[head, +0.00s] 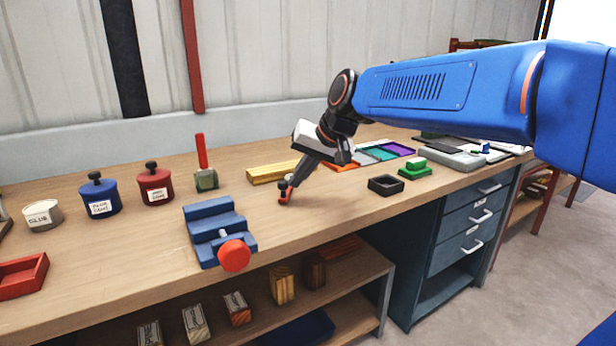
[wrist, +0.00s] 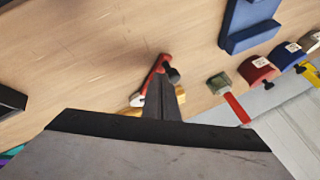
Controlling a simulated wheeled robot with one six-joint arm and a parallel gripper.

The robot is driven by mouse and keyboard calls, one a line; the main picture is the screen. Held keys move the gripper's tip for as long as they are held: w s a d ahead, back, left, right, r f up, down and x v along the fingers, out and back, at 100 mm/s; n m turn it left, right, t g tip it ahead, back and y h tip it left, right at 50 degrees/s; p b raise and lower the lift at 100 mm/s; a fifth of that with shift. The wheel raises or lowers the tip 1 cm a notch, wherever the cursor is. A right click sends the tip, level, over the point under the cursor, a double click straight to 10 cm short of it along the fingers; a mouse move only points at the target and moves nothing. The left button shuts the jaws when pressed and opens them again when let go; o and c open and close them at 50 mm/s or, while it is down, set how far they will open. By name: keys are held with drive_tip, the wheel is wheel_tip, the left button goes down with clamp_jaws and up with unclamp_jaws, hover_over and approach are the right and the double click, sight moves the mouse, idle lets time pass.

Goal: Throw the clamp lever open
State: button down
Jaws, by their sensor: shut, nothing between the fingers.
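A red upright lever (head: 201,151) stands on a small green-grey base (head: 206,180) at the back of the bench. In the wrist view the same red lever (wrist: 237,108) lies right of my fingers, with its base (wrist: 219,83) beyond. My gripper (head: 291,186) is shut and empty, pointing down over the bench, right of this lever and apart from it. In the wrist view my gripper (wrist: 165,88) has a small red piece with a black knob (wrist: 173,75) at its tips. I cannot tell whether they touch, or which red part is the clamp lever.
A blue vise (head: 212,222) with a red knob sits at the front edge. Blue (head: 101,195) and red (head: 155,186) lidded pots stand left of the lever. Yellow wooden bars (head: 272,173) lie behind my gripper. A black tray (head: 385,186) is to the right.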

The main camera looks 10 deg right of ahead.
sight(282, 183)
drive_tip(key=shift+a+m, duration=0.5)
drive_tip(key=shift+a, duration=0.15)
drive_tip(key=shift+w+a, duration=0.25)
drive_tip(key=shift+a, duration=0.65)
drive_tip(key=w+a, duration=0.2)
drive_tip(key=a, duration=0.1)
drive_tip(key=w+a, duration=0.1)
drive_tip(key=a, duration=0.1)
drive_tip(key=shift+w+a, duration=0.95)
drive_tip(key=shift+w, duration=0.15)
drive_tip(key=shift+w+r, duration=0.1)
